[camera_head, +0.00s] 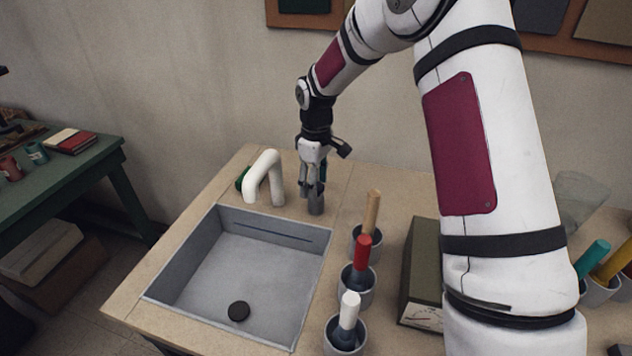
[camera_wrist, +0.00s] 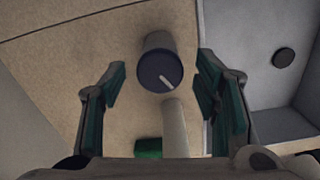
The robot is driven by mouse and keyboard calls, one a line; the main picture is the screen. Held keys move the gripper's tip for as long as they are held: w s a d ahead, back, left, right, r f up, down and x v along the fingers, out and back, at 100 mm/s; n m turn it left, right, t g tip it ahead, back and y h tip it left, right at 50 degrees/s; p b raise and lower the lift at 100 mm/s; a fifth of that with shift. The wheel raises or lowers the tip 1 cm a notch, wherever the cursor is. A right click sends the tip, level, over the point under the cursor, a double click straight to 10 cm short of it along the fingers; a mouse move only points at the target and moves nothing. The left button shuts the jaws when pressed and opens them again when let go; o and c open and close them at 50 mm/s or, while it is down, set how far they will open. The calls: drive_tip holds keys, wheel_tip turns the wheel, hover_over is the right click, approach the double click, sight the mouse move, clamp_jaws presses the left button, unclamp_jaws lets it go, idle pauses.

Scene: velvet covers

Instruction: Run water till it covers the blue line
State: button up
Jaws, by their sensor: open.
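The grey sink (camera_head: 182,255) is set into the counter. A dark blue line (camera_head: 272,231) runs along the inside of its far wall, and I see no water in the basin. A dark round disc (camera_head: 239,311) lies on the basin floor; I cannot tell whether it is a plug or a drain. The white spout (camera_head: 265,172) arches at the sink's far edge. A grey cylindrical knob (camera_head: 316,204) stands to the right of the spout. My gripper (camera_head: 313,182) points down over it, open. In the wrist view the knob's dark top (camera_wrist: 158,72), with a white mark, shows between the fingertips.
A small green thing (camera_head: 242,178) is left of the spout. Cups with red (camera_head: 362,251), white (camera_head: 349,309) and tan (camera_head: 372,212) handled tools line the sink's right side. An olive box with a dial (camera_head: 422,262) stands farther right. A green table (camera_head: 60,165) is at left.

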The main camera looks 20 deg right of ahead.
drive_tip(key=c, duration=1.1)
drive_tip(key=shift+m+b, duration=0.5)
drive_tip(key=shift+m, duration=1.4)
drive_tip(key=shift+c, duration=0.2)
drive_tip(key=o, duration=1.1)
drive_tip(key=shift+o, duration=0.2)
wheel_tip(320, 180, up, 12)
